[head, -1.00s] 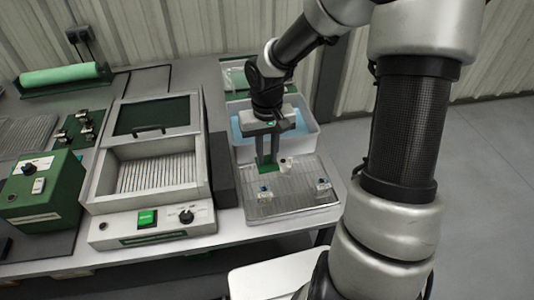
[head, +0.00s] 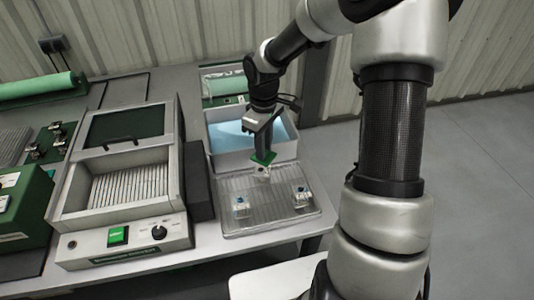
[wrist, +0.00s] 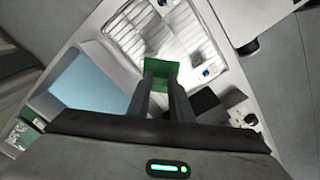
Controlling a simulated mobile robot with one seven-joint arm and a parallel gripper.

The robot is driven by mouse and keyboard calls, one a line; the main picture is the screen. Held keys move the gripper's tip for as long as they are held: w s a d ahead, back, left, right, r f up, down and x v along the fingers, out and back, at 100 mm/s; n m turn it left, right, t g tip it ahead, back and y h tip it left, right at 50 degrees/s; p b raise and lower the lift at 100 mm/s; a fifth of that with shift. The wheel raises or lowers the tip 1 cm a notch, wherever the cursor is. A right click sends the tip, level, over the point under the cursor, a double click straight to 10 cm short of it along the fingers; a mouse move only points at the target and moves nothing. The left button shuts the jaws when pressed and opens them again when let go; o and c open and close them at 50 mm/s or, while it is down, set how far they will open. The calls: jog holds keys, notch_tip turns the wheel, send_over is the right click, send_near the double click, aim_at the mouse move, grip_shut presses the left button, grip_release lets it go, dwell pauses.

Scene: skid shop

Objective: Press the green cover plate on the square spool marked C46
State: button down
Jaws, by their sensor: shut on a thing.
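My gripper (head: 264,148) is shut on a small green cover plate (head: 264,158) above the back of the drain tray. In the wrist view, the green plate (wrist: 158,72) sits across my fingertips. A small pale spool (head: 262,173) stands just below the plate, partly hidden by it; I cannot tell whether they touch. Two more pale spools with blue on top stand on the tray, one at front left (head: 240,207) and one at right (head: 301,197). The spool marks are too small to read, so I cannot tell which is C46.
The ribbed metal tray (head: 275,219) has bare room around the spools. Behind it stands a white basin (head: 283,150) with a blue inside. To the left are a dark block (head: 198,185) and a grey machine (head: 125,240) with a green switch.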

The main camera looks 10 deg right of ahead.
jog(key=n, duration=0.1)
jog(key=w+f+n, duration=0.1)
jog(key=n, duration=0.1)
jog(key=w+f+n+b, duration=0.1)
jog(key=shift+w+n, duration=0.25)
jog(key=shift+n, duration=0.05)
notch_tip(320, 180, down, 4)
jog(key=b, duration=0.3)
jog(key=shift+f+b, duration=0.1)
jog(key=shift+b, duration=0.25)
jog(key=shift+f+b, duration=0.35)
jog(key=shift+f, duration=0.4)
jog(key=shift+f, duration=0.65)
dwell(1.6)
jog(key=c, duration=1.1)
grip_release()
jog(key=shift+p, duration=0.3)
